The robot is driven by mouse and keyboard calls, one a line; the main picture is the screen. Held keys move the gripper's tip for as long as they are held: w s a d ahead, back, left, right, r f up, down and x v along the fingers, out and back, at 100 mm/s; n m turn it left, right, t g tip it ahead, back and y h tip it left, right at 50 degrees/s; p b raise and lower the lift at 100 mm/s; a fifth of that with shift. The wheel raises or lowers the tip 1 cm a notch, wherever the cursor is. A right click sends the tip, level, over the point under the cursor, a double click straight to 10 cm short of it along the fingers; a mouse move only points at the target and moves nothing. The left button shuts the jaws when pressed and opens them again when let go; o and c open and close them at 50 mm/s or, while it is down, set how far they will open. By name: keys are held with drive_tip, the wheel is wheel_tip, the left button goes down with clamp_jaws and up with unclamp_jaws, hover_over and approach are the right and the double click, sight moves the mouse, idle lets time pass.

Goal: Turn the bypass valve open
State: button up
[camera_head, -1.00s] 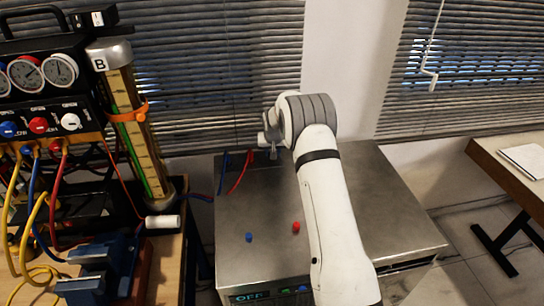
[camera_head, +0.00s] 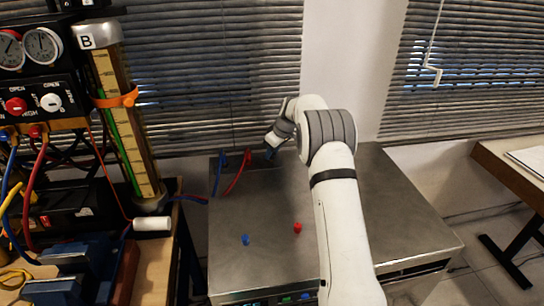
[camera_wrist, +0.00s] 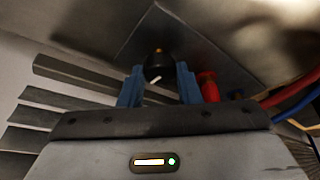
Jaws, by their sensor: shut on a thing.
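In the wrist view, a round black knob (camera_wrist: 159,66) with a white pointer mark sits on a dark plate on the metal cabinet. I take it to be the bypass valve. Its white mark slants, lower at the left. My gripper (camera_wrist: 158,82) has its two blue fingers on either side of the knob and is shut on it. In the head view my gripper (camera_head: 271,152) is at the back edge of the steel cabinet (camera_head: 270,205), and the knob is hidden there.
A red hose fitting (camera_wrist: 208,86) is close to the right finger, with red and blue hoses beyond. A blue piece (camera_head: 245,239) and a red piece (camera_head: 298,228) are on the cabinet top. The gauge rig (camera_head: 40,100) and a tall tube marked B (camera_head: 125,120) stand left.

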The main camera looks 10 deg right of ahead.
drive_tip(key=shift+n, duration=0.5)
drive_tip(key=o, duration=1)
drive_tip(key=shift+c, duration=0.2)
drive_tip(key=shift+r, duration=0.1)
drive_tip(key=b+v, duration=0.1)
drive_tip(key=v, duration=0.6)
drive_tip(key=shift+d+r, duration=0.25)
